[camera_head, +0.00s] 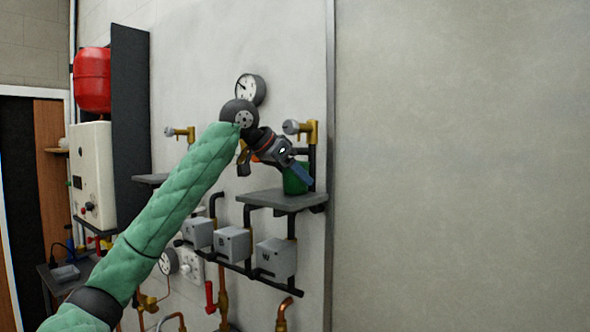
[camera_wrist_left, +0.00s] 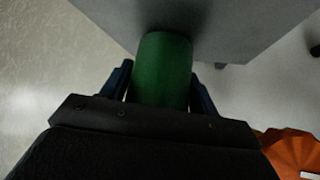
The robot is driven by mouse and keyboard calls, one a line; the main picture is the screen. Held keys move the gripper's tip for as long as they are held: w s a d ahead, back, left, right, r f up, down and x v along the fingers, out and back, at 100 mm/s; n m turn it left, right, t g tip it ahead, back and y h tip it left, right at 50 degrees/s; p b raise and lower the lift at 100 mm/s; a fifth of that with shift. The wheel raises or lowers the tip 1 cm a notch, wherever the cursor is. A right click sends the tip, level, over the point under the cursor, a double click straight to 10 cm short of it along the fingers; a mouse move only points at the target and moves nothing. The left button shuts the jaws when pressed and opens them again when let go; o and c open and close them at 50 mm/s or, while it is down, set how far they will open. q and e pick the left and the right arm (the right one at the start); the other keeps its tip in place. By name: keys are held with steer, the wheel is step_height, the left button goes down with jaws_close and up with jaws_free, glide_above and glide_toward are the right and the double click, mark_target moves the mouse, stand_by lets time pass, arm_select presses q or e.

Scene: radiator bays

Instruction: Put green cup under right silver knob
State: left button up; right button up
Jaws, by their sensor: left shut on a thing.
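The green cup (camera_head: 295,178) is at the right grey shelf (camera_head: 283,200), below the right silver knob (camera_head: 291,127) on its brass valve. My left gripper (camera_head: 300,174) is shut on the cup, with its blue fingers on either side. The left wrist view shows the green cup (camera_wrist_left: 162,68) between the two blue fingers, with the grey shelf (camera_wrist_left: 235,28) beyond it. Part of the cup is hidden by the gripper in the head view. I cannot tell whether its base touches the shelf. My right gripper is not in view.
A left silver knob (camera_head: 170,132) sits above a left shelf (camera_head: 150,179). A round gauge (camera_head: 251,90) is behind my left arm. Grey boxes (camera_head: 275,258) and black pipes are below the right shelf. The wall at right is bare.

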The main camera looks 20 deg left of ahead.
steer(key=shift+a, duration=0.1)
arm_select(q)
steer(key=o, duration=1)
steer(key=shift+d+f, duration=0.1)
steer(key=shift+o, duration=0.2)
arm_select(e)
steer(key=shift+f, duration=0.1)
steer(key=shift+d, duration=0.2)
arm_select(q)
steer(key=shift+s+a+r+b, duration=0.3)
steer(key=shift+a+r+b, duration=0.1)
steer(key=shift+b, duration=0.2)
steer(key=b+v, duration=0.2)
steer(key=v, duration=0.2)
steer(key=shift+s+b, duration=0.1)
steer(key=shift+b, duration=0.25)
steer(key=b+v, duration=0.3)
steer(key=v, duration=0.4)
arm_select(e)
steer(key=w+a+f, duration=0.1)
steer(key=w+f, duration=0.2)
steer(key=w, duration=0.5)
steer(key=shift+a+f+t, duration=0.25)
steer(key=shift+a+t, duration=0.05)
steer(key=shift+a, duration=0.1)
